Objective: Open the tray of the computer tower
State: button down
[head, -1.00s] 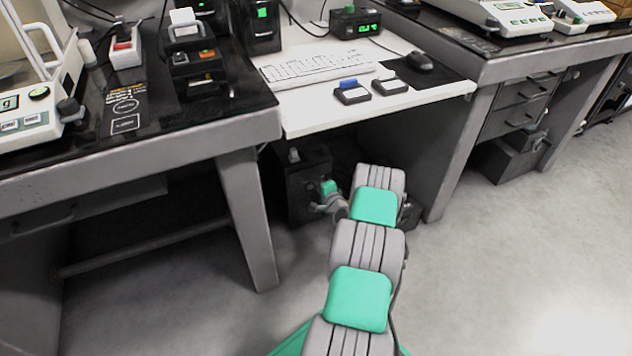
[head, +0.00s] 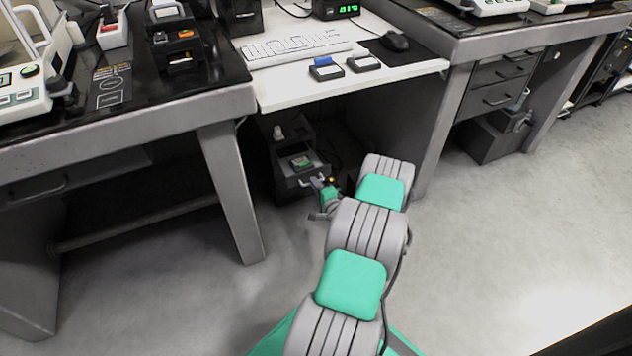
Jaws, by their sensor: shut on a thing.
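The computer tower (head: 268,153) is a dark box on the floor under the white desk. Its tray (head: 306,180) is drawn out at the front, towards me, and shows as an open drawer with a small green and dark item (head: 301,162) inside. My gripper (head: 317,184) is at the tray's front, shut on its handle. The fingertips are small in this view, and my wrist hides part of the tray's right side.
The white desktop (head: 290,92) with keyboard (head: 300,46) and mouse (head: 396,41) is above the tower. A grey table leg (head: 233,190) stands to the left, a desk side panel (head: 432,125) to the right. The floor in front is clear.

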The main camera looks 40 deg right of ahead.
jog(key=c, duration=1.5)
grip_release()
jog(key=p+v, duration=0.2)
jog(key=v, duration=0.5)
jog(key=shift+s+a+r, duration=0.1)
jog(key=shift+s+r, duration=0.05)
jog(key=shift+s, duration=0.15)
